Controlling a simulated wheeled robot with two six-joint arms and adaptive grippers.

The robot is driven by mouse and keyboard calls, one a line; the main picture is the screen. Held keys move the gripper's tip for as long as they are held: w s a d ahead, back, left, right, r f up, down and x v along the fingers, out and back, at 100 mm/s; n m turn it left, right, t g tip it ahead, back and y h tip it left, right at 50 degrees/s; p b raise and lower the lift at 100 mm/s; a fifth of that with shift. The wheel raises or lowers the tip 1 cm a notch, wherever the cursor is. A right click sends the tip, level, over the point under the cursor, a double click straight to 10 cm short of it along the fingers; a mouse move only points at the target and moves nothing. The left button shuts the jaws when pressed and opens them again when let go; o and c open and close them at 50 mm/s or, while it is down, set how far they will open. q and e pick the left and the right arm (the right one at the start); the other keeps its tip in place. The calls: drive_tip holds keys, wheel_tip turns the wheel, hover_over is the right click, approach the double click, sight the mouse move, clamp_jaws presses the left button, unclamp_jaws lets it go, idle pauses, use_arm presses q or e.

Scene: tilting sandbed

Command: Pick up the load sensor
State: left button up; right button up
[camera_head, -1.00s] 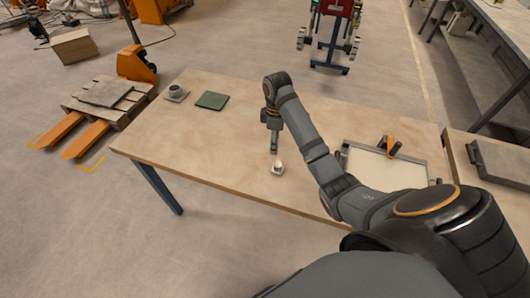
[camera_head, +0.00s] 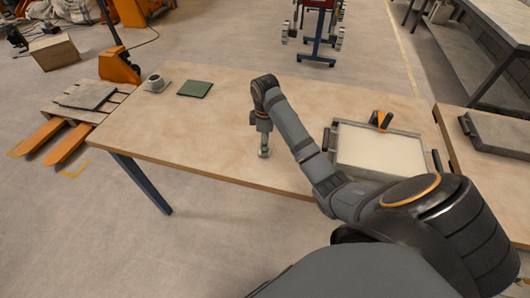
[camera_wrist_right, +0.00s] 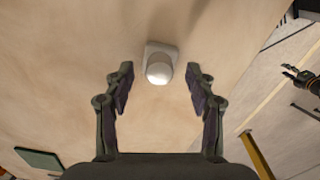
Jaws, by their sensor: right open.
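The load sensor, as I take it, is a small pale piece with a rounded top on a square base. It stands on the wooden table, and the right wrist view shows it (camera_wrist_right: 160,68) just beyond and between my right fingertips. My right gripper (camera_wrist_right: 160,82) is open, with a finger on each side and a gap to the sensor. In the head view my right gripper (camera_head: 264,150) points down over the sensor and mostly hides it. A dark jaw at the right edge of the wrist view, apparently my left gripper (camera_wrist_right: 289,74), looks open and empty over the floor.
The wooden table (camera_head: 205,130) is clear around the sensor. A green mat (camera_head: 194,89) and a grey cup-like piece on a square base (camera_head: 155,84) lie at the far left. A framed pale sandbed (camera_head: 378,150) with an orange-and-black part (camera_head: 380,120) is at the right.

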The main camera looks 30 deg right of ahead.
drive_tip(key=shift+w+f, duration=0.15)
drive_tip(key=shift+f, duration=0.25)
drive_tip(key=shift+r, duration=0.2)
drive_tip(key=shift+c, duration=1.4)
drive_tip(key=c, duration=0.5)
clamp_jaws()
use_arm(q)
drive_tip(key=shift+w+f, duration=0.1)
drive_tip(key=shift+w, duration=0.15)
drive_tip(key=shift+s, duration=0.1)
